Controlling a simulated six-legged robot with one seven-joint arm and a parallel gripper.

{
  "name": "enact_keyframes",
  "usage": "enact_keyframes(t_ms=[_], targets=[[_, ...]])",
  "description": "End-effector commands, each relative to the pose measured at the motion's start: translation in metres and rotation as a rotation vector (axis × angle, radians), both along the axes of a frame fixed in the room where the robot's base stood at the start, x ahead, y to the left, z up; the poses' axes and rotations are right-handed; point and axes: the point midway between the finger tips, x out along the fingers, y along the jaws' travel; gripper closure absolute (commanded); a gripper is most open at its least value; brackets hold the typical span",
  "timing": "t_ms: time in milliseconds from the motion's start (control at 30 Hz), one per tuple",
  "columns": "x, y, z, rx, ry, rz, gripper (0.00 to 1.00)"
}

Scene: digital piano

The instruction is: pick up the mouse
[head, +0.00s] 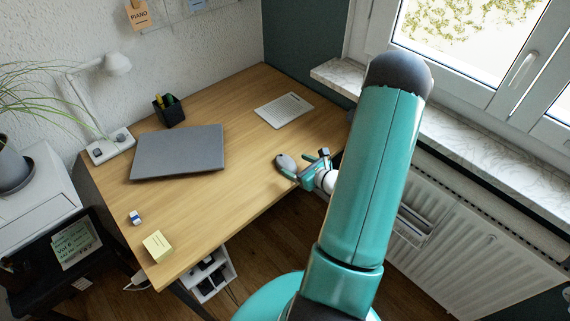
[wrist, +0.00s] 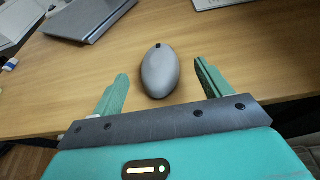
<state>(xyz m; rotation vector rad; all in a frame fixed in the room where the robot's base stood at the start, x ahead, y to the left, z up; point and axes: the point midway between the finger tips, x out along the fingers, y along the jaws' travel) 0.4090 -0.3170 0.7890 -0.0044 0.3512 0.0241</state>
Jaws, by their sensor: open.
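The mouse (head: 285,163) is a grey oval on the wooden desk, near its front edge at the right. In the wrist view the mouse (wrist: 160,71) stands lengthwise ahead of my gripper, with a small dark spot at its far end. My gripper (head: 303,167) is at the desk's front edge, just right of the mouse in the head view. In the wrist view its two green fingers (wrist: 160,80) are spread wide, one on each side of the mouse's near part. A clear gap shows on both sides, and nothing is held.
The wood around the mouse is clear.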

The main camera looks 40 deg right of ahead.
Motion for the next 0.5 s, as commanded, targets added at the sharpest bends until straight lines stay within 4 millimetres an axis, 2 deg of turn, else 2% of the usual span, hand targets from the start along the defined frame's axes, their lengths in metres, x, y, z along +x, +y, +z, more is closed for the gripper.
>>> enact_keyframes(t_ms=[267, 500], targets=[[0.021, 0.004, -0.009, 0.001, -0.001, 0.005, 0.23], [0.053, 0.006, -0.022, 0.001, -0.001, 0.006, 0.23]])
